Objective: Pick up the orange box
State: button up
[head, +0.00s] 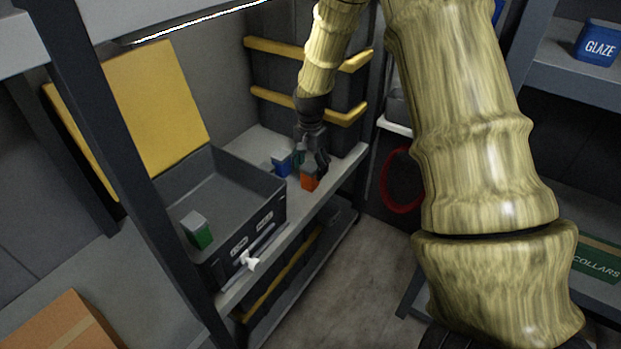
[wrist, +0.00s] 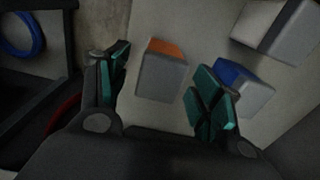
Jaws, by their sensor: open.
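The orange box (head: 310,181) has a grey top and stands on the shelf near its front edge, in the middle of the head view. In the wrist view the orange box (wrist: 162,72) shows its grey top and an orange side, between my two fingers and a little beyond their tips. My gripper (head: 314,160) is right above and partly over the box in the head view. My gripper (wrist: 158,88) is open, with teal finger pads apart on either side of the box. I cannot tell whether either finger touches it.
A blue box (head: 282,162) with a grey top stands close by; it also shows beside my right finger in the wrist view (wrist: 245,85). A grey bin (head: 268,205) with a yellow lid (head: 155,100) holds a green box (head: 197,231). A shelf post (head: 120,150) stands in front.

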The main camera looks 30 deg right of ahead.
notch_tip(320, 180, down, 5)
jog(key=shift+d+r+b, duration=0.1)
jog(key=shift+b, duration=0.8)
jog(key=shift+c, duration=0.4)
jog(key=c, duration=1)
jog(key=shift+c, duration=0.3)
jog(key=shift+r, duration=0.1)
